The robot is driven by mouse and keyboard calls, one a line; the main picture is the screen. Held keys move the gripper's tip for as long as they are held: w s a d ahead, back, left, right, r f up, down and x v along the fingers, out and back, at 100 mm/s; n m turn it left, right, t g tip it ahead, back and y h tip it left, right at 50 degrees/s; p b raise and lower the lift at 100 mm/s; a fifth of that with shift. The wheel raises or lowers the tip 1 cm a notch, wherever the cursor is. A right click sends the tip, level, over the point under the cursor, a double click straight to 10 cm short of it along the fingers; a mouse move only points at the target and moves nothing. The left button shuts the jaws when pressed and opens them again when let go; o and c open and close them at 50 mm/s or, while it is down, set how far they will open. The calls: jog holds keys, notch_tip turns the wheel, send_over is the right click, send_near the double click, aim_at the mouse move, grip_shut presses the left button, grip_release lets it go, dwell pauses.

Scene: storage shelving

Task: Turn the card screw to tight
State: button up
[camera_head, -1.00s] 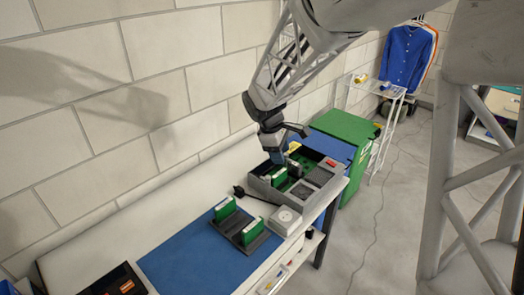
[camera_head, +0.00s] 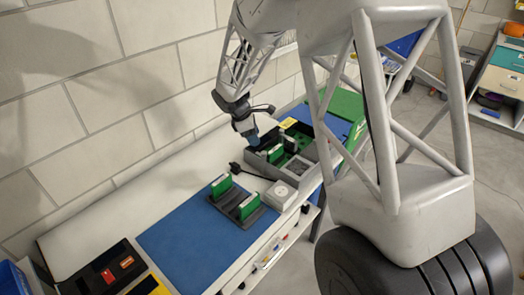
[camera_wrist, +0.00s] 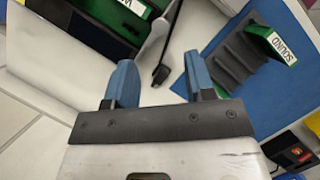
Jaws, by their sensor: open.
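A grey open-topped chassis (camera_head: 322,172) stands at the far end of the bench, with green cards (camera_head: 276,153) upright in it. My gripper (camera_head: 254,139) is over the chassis's left back corner, by the wall, pointing down. The dark chassis edge (camera_wrist: 85,30) and a green card with a white label (camera_wrist: 128,8) show at the top left there, off to the side of the fingers. I cannot make out the card screw in either view.
A dark slotted rack (camera_head: 238,209) holds upright green cards on a blue mat (camera_head: 185,243); one card in the wrist view (camera_wrist: 270,45) reads "SOUND". A black cable plug (camera_head: 236,167) lies on the white bench. A small white box (camera_head: 280,195) stands beside the chassis.

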aim_at(263, 152)
jog(key=shift+d+f, duration=0.1)
jog(key=shift+x, duration=3.8)
grip_shut()
